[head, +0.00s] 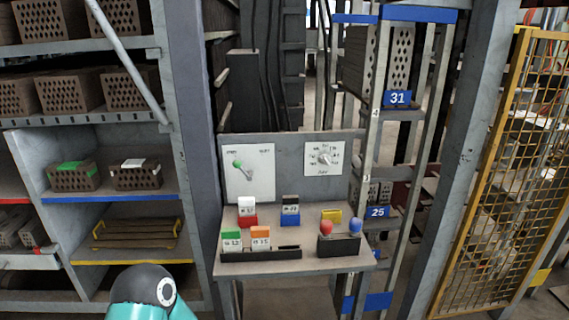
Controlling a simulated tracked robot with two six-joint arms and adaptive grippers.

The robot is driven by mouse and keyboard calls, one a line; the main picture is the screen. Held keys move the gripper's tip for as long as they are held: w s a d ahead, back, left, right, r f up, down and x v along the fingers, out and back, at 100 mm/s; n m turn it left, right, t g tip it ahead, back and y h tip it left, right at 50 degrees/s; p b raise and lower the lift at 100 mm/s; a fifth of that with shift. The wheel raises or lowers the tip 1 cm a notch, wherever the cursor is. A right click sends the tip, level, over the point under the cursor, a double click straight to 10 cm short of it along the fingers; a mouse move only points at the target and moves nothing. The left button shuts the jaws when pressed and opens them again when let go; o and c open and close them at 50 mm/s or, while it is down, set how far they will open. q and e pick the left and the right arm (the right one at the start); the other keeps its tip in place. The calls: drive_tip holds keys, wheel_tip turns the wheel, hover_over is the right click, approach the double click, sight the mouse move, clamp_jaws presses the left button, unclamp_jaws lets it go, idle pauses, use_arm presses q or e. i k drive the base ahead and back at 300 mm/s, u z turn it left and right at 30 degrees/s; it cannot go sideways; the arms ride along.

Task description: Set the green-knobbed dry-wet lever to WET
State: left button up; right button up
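The lever with the green knob (238,162) is on a white plate (262,185) fixed to the grey panel behind the small table. Its grey handle runs up and to the left from the pivot, so the knob sits on the plate's left side. Small words stand at the plate's upper left and upper right, too small to read surely. A teal and black link of my own arm shows at the bottom left, well below the panel. Neither gripper is in view, and nothing touches the lever.
A dial (323,158) is on a second white plate to the right. The table (300,267) holds coloured cards in stands, a black box (338,246) with red and blue knobs, and a yellow block (332,214). Brick shelves stand left; a yellow mesh fence (500,170) stands right.

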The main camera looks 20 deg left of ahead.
sight(236, 164)
drive_tip(key=u, duration=0.85)
drive_tip(key=i, duration=0.15)
drive_tip(key=z, duration=2.15)
drive_tip(key=k, duration=1.4)
drive_tip(key=u, duration=0.95)
drive_tip(key=i, duration=1.15)
drive_tip(key=u, duration=0.05)
